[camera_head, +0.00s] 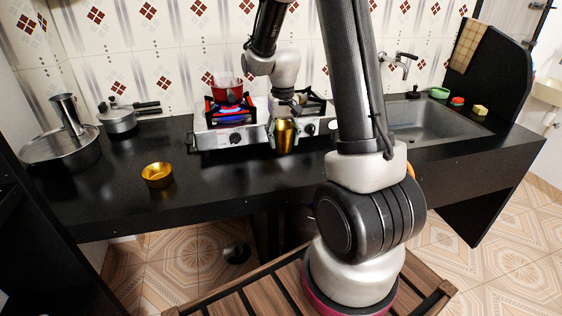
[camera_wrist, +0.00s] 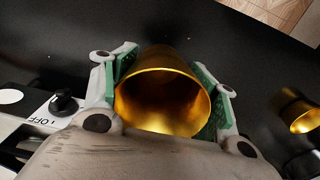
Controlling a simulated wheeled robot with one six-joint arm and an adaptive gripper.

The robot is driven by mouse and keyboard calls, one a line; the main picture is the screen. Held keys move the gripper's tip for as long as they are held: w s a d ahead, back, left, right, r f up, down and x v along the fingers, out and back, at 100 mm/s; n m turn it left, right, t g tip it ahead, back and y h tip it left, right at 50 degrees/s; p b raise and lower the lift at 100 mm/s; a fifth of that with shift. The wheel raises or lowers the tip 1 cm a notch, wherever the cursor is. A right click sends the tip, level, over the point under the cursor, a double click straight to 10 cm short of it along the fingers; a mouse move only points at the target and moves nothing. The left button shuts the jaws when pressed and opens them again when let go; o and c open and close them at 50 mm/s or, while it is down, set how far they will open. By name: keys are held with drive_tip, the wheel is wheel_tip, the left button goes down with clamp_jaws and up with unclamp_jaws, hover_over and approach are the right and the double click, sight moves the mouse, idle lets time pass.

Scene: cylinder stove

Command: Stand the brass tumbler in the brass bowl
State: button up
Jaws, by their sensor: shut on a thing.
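The brass tumbler (camera_head: 286,137) is gold and upright in my gripper (camera_head: 284,130), in front of the stove in the head view. In the wrist view I look into the open mouth of the tumbler (camera_wrist: 163,100), with a green-padded finger of my gripper (camera_wrist: 165,88) pressed on each side. Whether its base touches the counter is unclear. The brass bowl (camera_head: 157,175) stands on the counter to the left, near the front edge, apart from the tumbler. It looks empty. Part of the bowl (camera_wrist: 303,115) also shows at the right edge of the wrist view.
The stove (camera_head: 222,137) is just behind my gripper, with a red pot (camera_head: 228,90) on a lit burner. A steel pan (camera_head: 62,148) and a lidded pot (camera_head: 118,119) stand at the left. The black counter (camera_head: 220,170) between bowl and tumbler is clear. The sink (camera_head: 425,120) is at the right.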

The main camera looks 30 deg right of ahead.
wheel_tip(320, 180, down, 8)
drive_tip(key=shift+r, duration=0.1)
idle(0.4)
drive_tip(key=o, duration=1.1)
